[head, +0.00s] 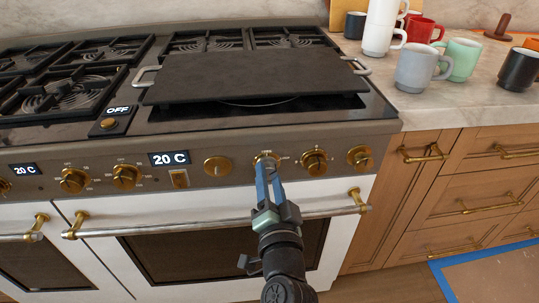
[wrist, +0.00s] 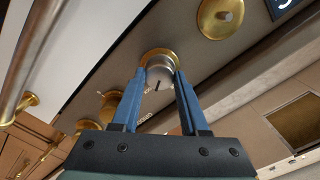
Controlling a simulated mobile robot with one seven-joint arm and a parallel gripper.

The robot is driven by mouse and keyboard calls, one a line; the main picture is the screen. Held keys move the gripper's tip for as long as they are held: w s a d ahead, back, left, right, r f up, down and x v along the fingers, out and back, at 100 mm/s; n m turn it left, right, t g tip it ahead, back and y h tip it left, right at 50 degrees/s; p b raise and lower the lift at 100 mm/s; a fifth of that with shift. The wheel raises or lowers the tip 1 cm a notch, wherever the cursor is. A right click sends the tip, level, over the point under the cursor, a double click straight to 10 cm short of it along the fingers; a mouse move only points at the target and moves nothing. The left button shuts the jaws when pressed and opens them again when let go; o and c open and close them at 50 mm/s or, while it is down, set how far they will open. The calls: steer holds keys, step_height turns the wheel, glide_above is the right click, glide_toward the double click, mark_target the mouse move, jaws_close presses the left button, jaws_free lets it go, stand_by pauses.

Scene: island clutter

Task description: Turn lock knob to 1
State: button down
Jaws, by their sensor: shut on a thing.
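The knob in my grip (head: 265,156) is on the oven's front panel, in the row right of the display reading 20 C. In the wrist view this knob (wrist: 160,68) has a silvery face, a gold base ring and a dark pointer line. My gripper (head: 268,168) reaches up to it from below, its two blue fingers on either side. The wrist view shows my gripper (wrist: 160,80) shut on the knob, one finger against each side. The markings around the knob are too small to read, so I cannot tell its setting.
A plain gold knob (head: 217,166) is to the left and another gold knob (head: 314,161) to the right. The oven door handle (head: 220,224) runs below, close to my gripper. A dark griddle (head: 250,76) lies on the stove. Mugs (head: 416,66) stand on the right counter.

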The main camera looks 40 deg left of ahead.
steer(key=shift+m+p, duration=0.4)
steer(key=shift+m, duration=0.6)
steer(key=shift+c, duration=2.1)
jaws_free()
steer(key=v, duration=1.3)
steer(key=shift+b, duration=0.4)
steer(key=shift+w, duration=0.1)
